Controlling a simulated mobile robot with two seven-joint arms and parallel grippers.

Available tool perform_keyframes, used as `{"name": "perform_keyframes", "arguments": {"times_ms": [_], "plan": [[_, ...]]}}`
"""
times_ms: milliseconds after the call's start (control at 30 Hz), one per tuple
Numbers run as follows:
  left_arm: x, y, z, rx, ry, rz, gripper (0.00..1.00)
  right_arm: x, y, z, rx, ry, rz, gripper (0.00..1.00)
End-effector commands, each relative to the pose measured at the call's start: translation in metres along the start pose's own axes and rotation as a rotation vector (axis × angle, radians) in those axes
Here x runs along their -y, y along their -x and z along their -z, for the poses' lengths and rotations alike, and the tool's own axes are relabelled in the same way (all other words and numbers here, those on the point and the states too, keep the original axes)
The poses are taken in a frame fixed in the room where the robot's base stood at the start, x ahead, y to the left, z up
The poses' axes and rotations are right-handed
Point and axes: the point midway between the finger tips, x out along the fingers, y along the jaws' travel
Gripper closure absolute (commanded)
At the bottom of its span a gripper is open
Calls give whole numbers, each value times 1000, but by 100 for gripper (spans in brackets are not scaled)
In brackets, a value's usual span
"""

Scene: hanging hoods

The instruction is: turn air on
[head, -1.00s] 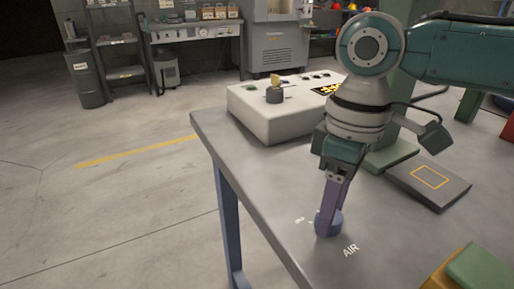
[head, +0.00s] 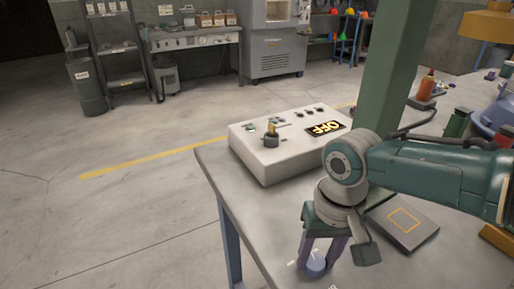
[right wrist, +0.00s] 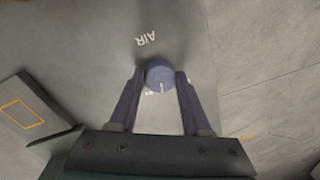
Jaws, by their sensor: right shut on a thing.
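The air knob is a round blue knob (head: 316,262) on the table near its front left edge. In the right wrist view the knob (right wrist: 160,75) shows a white pointer line, with the white AIR lettering (right wrist: 146,39) beside it. My right gripper (head: 318,264) reaches down over the knob, and its two purple fingers (right wrist: 158,80) are shut on the knob from both sides. The pointer line runs toward the gripper's palm in the wrist view. My left gripper is not in view.
A white control box (head: 282,145) with a lit OFF display (head: 325,129) stands behind the knob. A flat dark pad (head: 403,222) with a yellow outline lies to the right. A green post (head: 393,75) rises behind my arm. The floor at left is clear.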

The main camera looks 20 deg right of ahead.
Motion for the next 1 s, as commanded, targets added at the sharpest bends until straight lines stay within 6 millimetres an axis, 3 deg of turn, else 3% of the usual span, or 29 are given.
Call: {"name": "perform_keyframes", "arguments": {"times_ms": [100,500,1000], "plan": [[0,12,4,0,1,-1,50,1,4,-1,-4,-112,3,100],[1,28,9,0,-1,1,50,1,2,-1,-24,-416,1,100],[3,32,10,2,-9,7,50,0,0,0,-36,-551,1,100]]}}
